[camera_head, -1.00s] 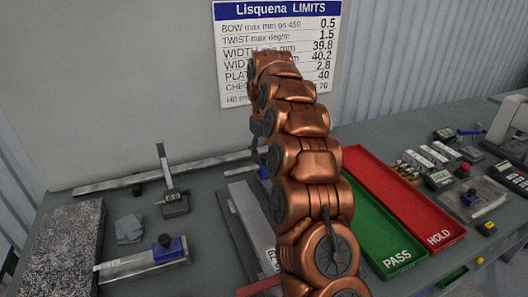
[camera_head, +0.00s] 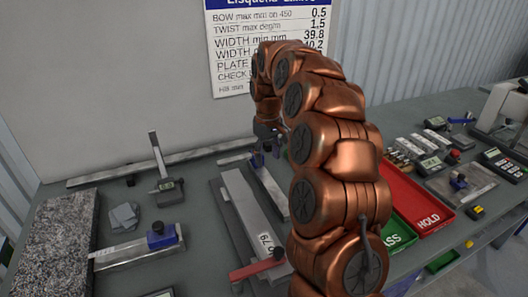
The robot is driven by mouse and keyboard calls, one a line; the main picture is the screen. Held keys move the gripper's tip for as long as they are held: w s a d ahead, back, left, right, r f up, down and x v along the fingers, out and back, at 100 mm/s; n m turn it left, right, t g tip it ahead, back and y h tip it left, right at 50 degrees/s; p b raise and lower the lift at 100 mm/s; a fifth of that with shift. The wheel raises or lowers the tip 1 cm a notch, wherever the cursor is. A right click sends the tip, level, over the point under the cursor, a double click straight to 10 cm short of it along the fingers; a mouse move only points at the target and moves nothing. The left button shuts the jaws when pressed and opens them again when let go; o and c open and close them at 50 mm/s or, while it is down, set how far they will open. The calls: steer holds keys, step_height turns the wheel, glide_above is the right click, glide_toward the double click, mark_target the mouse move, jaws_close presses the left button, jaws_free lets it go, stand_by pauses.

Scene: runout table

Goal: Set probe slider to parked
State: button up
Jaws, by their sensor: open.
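I cannot tell for sure which part is the probe slider, as no label for it is readable. A blue block (camera_head: 257,161) sits on a narrow metal bar (camera_head: 270,187) just under my gripper (camera_head: 266,146). My gripper is small, dark and partly hidden by my copper arm; its jaws are open and I see nothing held. I cannot tell whether it touches the block. Another blue block with a black knob (camera_head: 159,236) sits on a steel bar (camera_head: 125,251) at the left.
A granite slab (camera_head: 66,245), grey squares (camera_head: 124,217) and an upright gauge (camera_head: 165,188) stand at the left. A red HOLD tray (camera_head: 427,218) and green PASS tray (camera_head: 394,238) are partly behind my arm. Several instruments crowd the right. A limits sign (camera_head: 268,45) hangs behind.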

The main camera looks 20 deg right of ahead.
steer(key=shift+s, duration=0.8)
steer(key=shift+r+b, duration=0.8)
steer(key=shift+r, duration=2.5)
steer(key=s+a, duration=0.5)
steer(key=s, duration=0.4)
steer(key=s+a+f, duration=0.1)
steer(key=s+a, duration=0.4)
steer(key=s, duration=0.5)
steer(key=shift+g, duration=0.4)
steer(key=shift+d, duration=0.1)
steer(key=s+f, duration=0.3)
steer(key=s, duration=0.3)
steer(key=s+a+f+m, duration=0.1)
steer(key=s+f, duration=0.2)
steer(key=s, duration=0.4)
steer(key=s+f+m+g, duration=0.1)
steer(key=s+f, duration=0.1)
steer(key=s, duration=0.5)
steer(key=shift+s+a+f, duration=0.1)
steer(key=shift+a+f, duration=0.25)
steer(key=shift+f, duration=0.05)
steer(key=shift+c, duration=0.2)
